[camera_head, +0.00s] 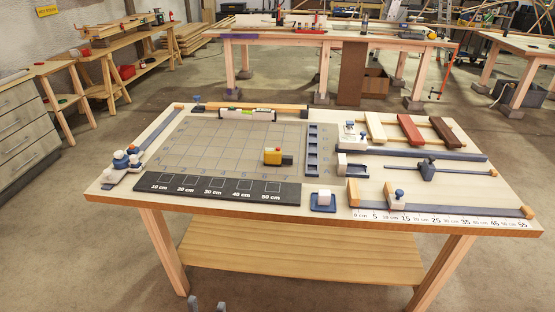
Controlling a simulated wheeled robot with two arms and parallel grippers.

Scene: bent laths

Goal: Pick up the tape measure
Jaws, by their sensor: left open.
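The tape measure (272,157) is a small yellow block with a dark right side. It stands on the grey grid mat (205,145) near the mat's right front part, on the workbench. My left gripper (207,305) shows only as two grey fingertips at the bottom edge of the head view. They are apart with nothing between them. It is in front of and below the bench, well away from the tape measure. My right gripper is not in view.
A dark strip with cm labels (218,188) lies in front of the mat. A blue slotted rail (312,150) stands right of the tape measure. A spirit level (247,114) lies behind it. Clamps and wooden blocks (411,132) fill the bench's right side. The mat around the tape measure is clear.

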